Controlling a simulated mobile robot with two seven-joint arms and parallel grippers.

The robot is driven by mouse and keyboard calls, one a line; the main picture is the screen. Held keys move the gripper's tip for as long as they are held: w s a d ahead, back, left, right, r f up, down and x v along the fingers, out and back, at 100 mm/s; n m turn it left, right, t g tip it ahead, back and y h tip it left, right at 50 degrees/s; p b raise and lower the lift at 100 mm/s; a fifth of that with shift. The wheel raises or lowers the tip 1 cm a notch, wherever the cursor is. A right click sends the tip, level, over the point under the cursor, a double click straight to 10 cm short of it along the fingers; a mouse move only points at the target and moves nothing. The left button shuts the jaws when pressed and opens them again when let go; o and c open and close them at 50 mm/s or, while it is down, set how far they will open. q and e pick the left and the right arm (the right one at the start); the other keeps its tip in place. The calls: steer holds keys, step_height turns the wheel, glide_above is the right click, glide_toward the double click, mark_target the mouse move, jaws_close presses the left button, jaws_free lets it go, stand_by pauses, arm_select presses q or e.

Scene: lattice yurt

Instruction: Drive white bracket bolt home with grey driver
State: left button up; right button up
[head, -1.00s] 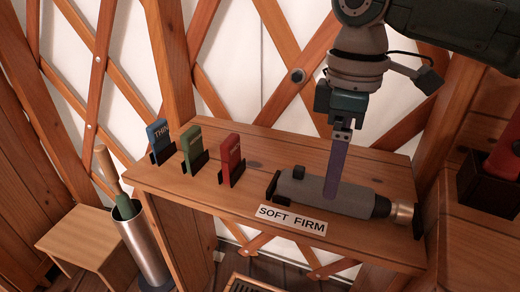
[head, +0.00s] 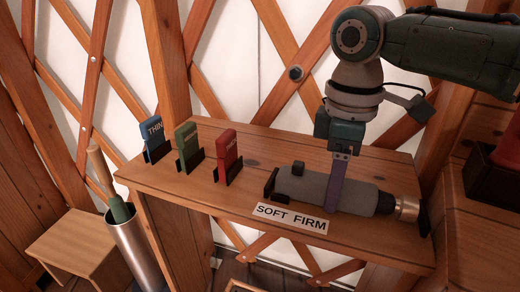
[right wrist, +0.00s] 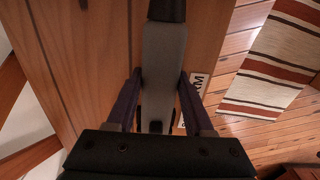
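The grey driver (head: 358,198) lies on its side on the wooden shelf, between dark end supports, with its copper-coloured end to the right. A small dark knob stands up on its left part. My right gripper (head: 336,207) reaches down over the driver's middle. In the right wrist view its two purple fingers stand on either side of the grey body (right wrist: 163,50), with a thin gap at the left finger; it is open, and firm contact does not show. I see no white bracket or its bolt. My left gripper is not in view.
The shelf (head: 255,150) bears a "SOFT FIRM" label (head: 290,217) in front of the driver. Blue (head: 154,138), green (head: 188,145) and red (head: 228,153) tabs stand in dark holders at left. A metal cylinder (head: 136,250) and stool (head: 75,245) stand lower left. Lattice wall rises behind.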

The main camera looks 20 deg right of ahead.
jaws_close()
steer(key=shift+r, duration=0.1)
stand_by(0.6)
step_height(320, 180, up, 20)
steer(key=p, duration=0.7)
